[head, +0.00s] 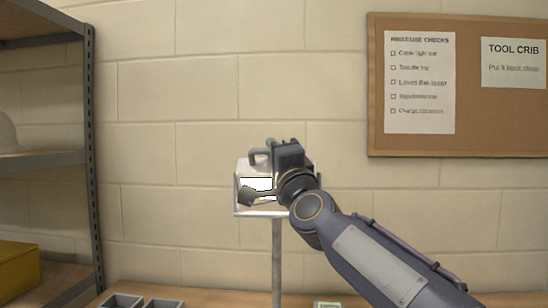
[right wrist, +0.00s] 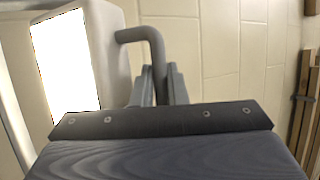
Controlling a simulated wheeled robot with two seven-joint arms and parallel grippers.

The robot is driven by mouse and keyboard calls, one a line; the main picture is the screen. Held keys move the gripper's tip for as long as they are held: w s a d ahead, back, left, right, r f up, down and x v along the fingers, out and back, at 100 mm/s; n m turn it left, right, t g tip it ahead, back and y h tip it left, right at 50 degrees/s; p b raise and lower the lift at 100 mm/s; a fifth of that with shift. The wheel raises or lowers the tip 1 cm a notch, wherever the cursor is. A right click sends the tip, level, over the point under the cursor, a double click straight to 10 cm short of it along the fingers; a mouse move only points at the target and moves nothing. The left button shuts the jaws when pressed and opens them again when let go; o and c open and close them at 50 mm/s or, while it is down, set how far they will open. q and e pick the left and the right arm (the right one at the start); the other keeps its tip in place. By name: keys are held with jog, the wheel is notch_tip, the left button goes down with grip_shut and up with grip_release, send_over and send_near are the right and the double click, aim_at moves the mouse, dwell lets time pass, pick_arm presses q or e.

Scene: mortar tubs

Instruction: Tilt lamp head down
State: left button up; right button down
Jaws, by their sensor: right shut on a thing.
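The lamp head (head: 258,171) is a pale box with a bright white panel, on top of a grey stand pole (head: 277,262). A pale bracket (head: 236,195) surrounds it. Its panel faces forward in the head view, and the lamp head (right wrist: 112,60) fills the left of the right wrist view. A grey bent handle (right wrist: 155,42) sticks out from its side. My right gripper (right wrist: 163,88) is shut on this handle, one finger on each side. In the head view my right gripper (head: 275,155) covers the lamp's right part. My left gripper is not in view.
A metal shelf (head: 89,150) stands at the left with a yellow box (head: 18,268). Grey tubs (head: 122,300) sit on a wooden surface (head: 225,298) below. A cork board (head: 480,143) hangs on the block wall at the right. The wall area left of the lamp is clear.

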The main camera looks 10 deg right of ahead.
jog(key=shift+f, duration=0.1)
dwell(0.3)
jog(key=c, duration=1.5)
grip_release()
jog(key=shift+o, duration=0.2)
jog(key=b+v, duration=0.1)
jog(key=v, duration=0.6)
jog(key=shift+s, duration=0.4)
jog(key=shift+d+f, duration=0.1)
jog(key=shift+f, duration=0.05)
